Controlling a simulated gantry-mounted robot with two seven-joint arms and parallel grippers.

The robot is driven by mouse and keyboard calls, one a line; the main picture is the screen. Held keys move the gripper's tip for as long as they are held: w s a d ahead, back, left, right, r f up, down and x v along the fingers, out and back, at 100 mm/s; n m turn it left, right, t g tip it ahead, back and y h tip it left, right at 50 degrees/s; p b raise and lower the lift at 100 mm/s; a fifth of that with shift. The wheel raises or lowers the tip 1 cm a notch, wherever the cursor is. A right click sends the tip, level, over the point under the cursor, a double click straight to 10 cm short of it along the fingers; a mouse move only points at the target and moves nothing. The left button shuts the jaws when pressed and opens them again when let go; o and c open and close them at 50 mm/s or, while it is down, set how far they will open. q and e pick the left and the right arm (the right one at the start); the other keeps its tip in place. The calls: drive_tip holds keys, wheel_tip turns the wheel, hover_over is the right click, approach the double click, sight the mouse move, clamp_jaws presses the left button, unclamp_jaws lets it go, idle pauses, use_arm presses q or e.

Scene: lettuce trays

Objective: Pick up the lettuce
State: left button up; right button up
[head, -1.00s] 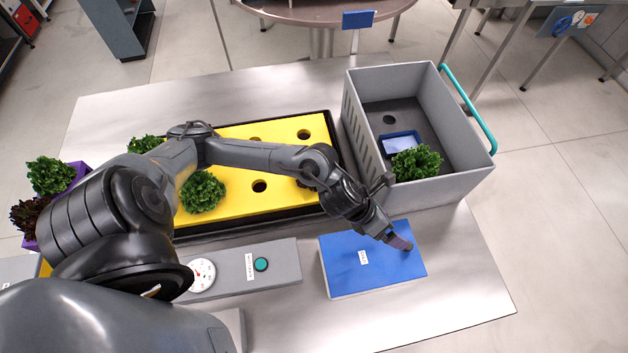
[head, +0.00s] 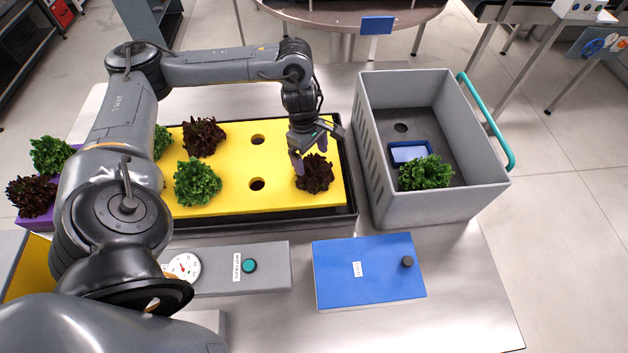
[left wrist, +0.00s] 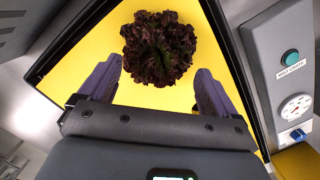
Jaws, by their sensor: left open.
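A dark red lettuce (head: 315,177) sits on the right part of the yellow tray board (head: 225,206). My left gripper (head: 310,153) is open just above and behind it, pointing down. In the left wrist view the dark red lettuce (left wrist: 158,47) lies ahead of and between the two spread fingers (left wrist: 158,68), and nothing is held. Another dark red lettuce (head: 203,137) and a green lettuce (head: 197,182) sit on the board's left half. A further green one is partly hidden by my left arm. My right gripper is not in view.
A grey crate (head: 455,207) to the right holds a green lettuce (head: 426,172) and a small blue tray (head: 409,151). In front are a blue box (head: 369,285) and a grey panel with a gauge and button (head: 249,265). Two board holes are empty.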

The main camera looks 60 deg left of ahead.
sight(313, 165)
use_arm(q)
drive_tip(key=shift+w+d+f, duration=0.1)
drive_tip(key=shift+d+f, duration=0.05)
drive_tip(key=shift+f, duration=0.55)
drive_tip(key=shift+d+f+p, duration=0.1)
drive_tip(key=shift+f+p, duration=0.35)
drive_tip(key=shift+f, duration=0.1)
drive_tip(key=f, duration=0.2)
drive_tip(key=f+p, duration=0.1)
drive_tip(key=shift+w+d+f, duration=0.1)
drive_tip(key=shift+d, duration=0.2)
drive_tip(key=shift+f, duration=0.5)
drive_tip(key=c, duration=1.1)
